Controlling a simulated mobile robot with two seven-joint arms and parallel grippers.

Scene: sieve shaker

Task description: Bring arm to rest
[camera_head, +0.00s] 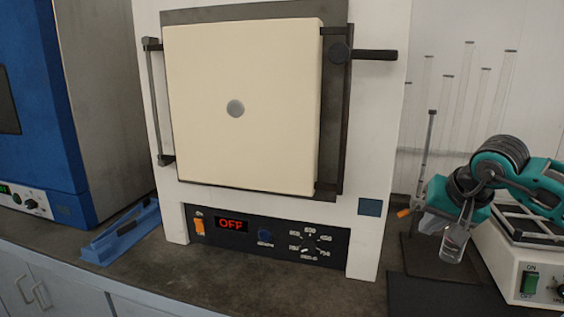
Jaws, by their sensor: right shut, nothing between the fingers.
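My right arm, teal and black, comes in from the right edge. Its right gripper (457,222) points down in front of the back wall, to the right of the furnace. It is shut and empty. A small clear vessel (453,245) shows just below the fingers; I cannot tell how far behind them it is. My left gripper is not in view.
A white furnace (362,265) with a closed cream door (270,110) and an "OFF" display stands in the middle. A blue oven (45,120) and blue tool (122,235) are at left. A white device (508,265) with an ON switch is at right, near tall clear tubes (478,95).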

